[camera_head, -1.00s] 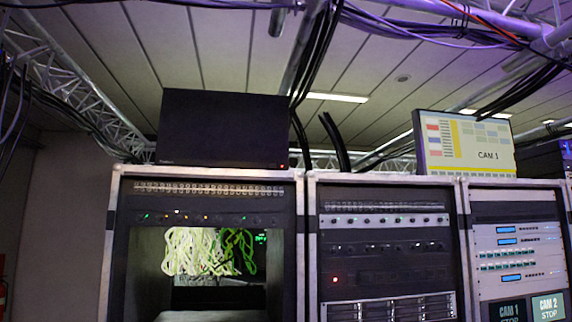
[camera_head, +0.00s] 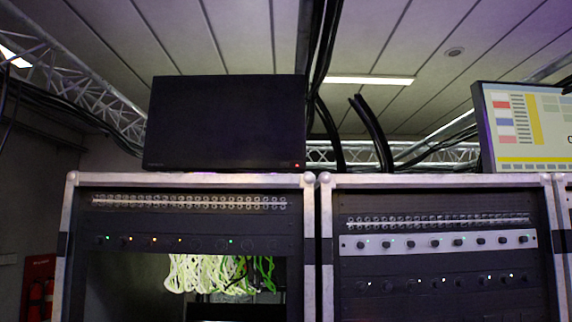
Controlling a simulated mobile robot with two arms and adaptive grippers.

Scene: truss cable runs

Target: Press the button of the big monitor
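A big black monitor (camera_head: 226,122) with a dark screen stands on top of the left equipment rack, left of the middle of the head view. A small red light (camera_head: 297,165) glows at its lower right corner; whether this is the button itself I cannot tell. Another monitor (camera_head: 527,125), lit with coloured blocks, stands on the racks at the right and is cut off by the picture edge. Neither of my grippers is in view.
The left rack (camera_head: 69,243) has an open bay with bundled pale green cables (camera_head: 212,272). A second rack (camera_head: 328,243) stands beside it. Black cables (camera_head: 369,130) hang behind the monitors. A red panel with extinguishers (camera_head: 38,290) is at the far left.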

